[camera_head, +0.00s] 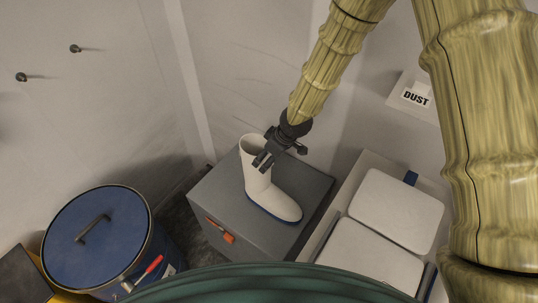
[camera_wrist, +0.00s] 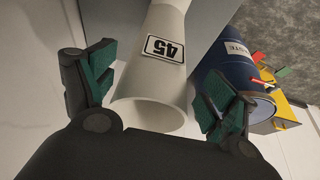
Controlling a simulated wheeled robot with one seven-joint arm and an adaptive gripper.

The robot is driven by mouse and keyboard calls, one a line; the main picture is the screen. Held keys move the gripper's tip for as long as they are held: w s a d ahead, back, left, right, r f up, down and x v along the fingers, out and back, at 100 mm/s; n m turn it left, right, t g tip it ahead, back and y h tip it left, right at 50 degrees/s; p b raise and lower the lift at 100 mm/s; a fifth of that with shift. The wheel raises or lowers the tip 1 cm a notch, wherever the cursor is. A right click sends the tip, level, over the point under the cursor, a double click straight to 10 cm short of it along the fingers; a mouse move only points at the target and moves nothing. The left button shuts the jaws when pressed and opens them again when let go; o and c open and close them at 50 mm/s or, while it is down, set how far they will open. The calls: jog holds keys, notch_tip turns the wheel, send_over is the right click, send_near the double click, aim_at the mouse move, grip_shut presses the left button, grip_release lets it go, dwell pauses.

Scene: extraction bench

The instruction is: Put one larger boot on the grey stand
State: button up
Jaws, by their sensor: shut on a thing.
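One white boot (camera_head: 258,180) with a dark blue sole stands upright on the grey stand (camera_head: 213,190), its toe toward the lower right. Its sole appears to rest on the stand's top. My gripper (camera_head: 263,160) is at the upper shaft, shut on the boot. In the wrist view, the boot (camera_wrist: 155,83) lies between the two green-padded fingers of my gripper (camera_wrist: 168,90), with its open top toward me. A label reading 45 shows on its shaft. The toe is hidden in that view. No other boot is visible.
A blue drum (camera_head: 97,240) with a handled lid stands left of the stand. A pale bin (camera_head: 386,211) with lids stands close on the right. A red-orange object (camera_head: 222,232) is on the stand's front. A DUST sign (camera_head: 416,97) and pegs are on the walls.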

jog(key=o, duration=1.9)
jog(key=b+v, duration=0.2)
jog(key=v, duration=1)
jog(key=shift+r+b, duration=0.1)
jog(key=shift+b, duration=0.25)
